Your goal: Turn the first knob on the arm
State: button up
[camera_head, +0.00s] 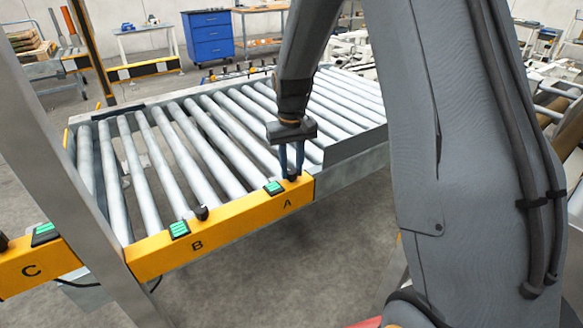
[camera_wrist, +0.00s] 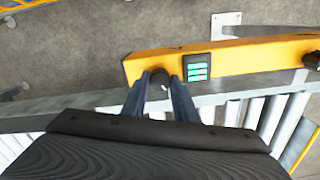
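A small black knob sits on the yellow beam (camera_head: 235,222) by the letter A, at the beam's right end in the head view (camera_head: 293,175). My gripper (camera_head: 290,173) points down over this knob, its two blue-grey fingers apart. In the wrist view the knob (camera_wrist: 159,79) shows between the fingertips of my gripper (camera_wrist: 160,80). I see no clear contact, though the fingers partly cover the knob's sides. A green-lit panel (camera_head: 273,187) is beside the knob; it also shows in the wrist view (camera_wrist: 198,68).
A second knob (camera_head: 201,212) and green panel (camera_head: 179,229) are by the letter B. Another yellow beam marked C (camera_head: 30,268) lies at left, past a grey post (camera_head: 65,150). The roller conveyor (camera_head: 155,160) lies behind the beam. Bare floor (camera_head: 270,275) is in front.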

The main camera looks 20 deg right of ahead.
jog(key=shift+c, duration=0.5)
jog(key=shift+n, duration=0.4)
jog(key=n+p, duration=0.1)
jog(key=n, duration=0.1)
jog(key=shift+r+n+p, duration=0.1)
jog(key=shift+n+p, duration=0.95)
jog(key=shift+n, duration=1.35)
jog(key=o, duration=1.1)
jog(key=shift+a, duration=0.1)
jog(key=shift+c, duration=0.2)
